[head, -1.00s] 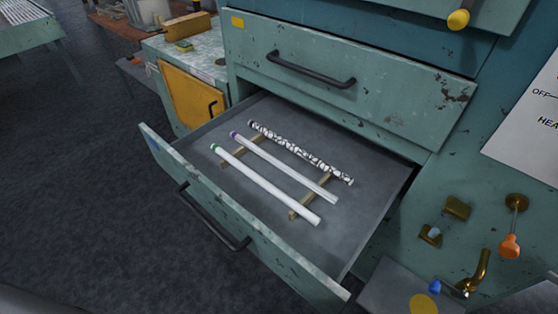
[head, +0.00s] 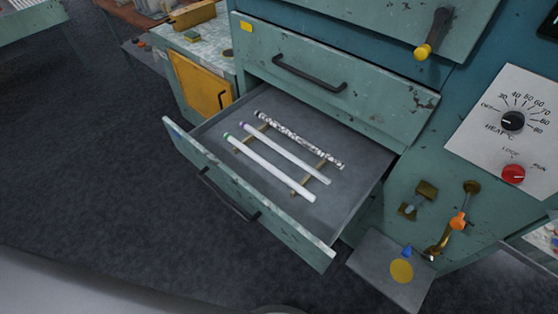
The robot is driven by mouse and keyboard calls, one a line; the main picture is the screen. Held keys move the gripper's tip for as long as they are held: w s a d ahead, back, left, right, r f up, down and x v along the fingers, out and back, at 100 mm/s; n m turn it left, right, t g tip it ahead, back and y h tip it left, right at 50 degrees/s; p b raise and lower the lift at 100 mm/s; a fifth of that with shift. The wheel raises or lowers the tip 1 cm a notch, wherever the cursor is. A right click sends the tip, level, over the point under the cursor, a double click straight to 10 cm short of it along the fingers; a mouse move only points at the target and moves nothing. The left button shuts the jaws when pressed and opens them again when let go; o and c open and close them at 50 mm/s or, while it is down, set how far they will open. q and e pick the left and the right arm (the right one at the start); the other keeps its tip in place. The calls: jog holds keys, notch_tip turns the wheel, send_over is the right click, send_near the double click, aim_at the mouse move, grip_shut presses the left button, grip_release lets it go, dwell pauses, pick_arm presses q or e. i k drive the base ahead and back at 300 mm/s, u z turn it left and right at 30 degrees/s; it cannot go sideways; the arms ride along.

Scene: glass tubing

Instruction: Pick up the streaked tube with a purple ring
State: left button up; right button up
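Three tubes lie side by side on thin wooden rests in the open drawer (head: 345,192). The middle tube with a purple ring (head: 285,153) at its far-left end looks pale, with faint lengthwise streaks. The tube with a green ring (head: 268,167) lies on the side nearer the drawer front and looks plain white. A black-and-white mottled tube (head: 300,140) lies on the side nearer the cabinet. Neither of my grippers shows in the head view.
The drawer front (head: 245,190) with its black handle (head: 228,196) stands pulled out. A closed drawer (head: 335,75) sits above. To the right are a heat dial panel (head: 512,125), brass valves (head: 425,195) and a small grey shelf (head: 385,265). Floor at the left is clear.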

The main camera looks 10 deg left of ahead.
aim_at(313, 172)
jog(key=k, duration=1.1)
jog(key=z, duration=0.55)
jog(key=i, duration=0.6)
jog(key=z, duration=0.7)
jog(key=i, duration=0.8)
jog(key=u, duration=0.55)
jog(key=i, duration=0.65)
jog(key=u, duration=0.6)
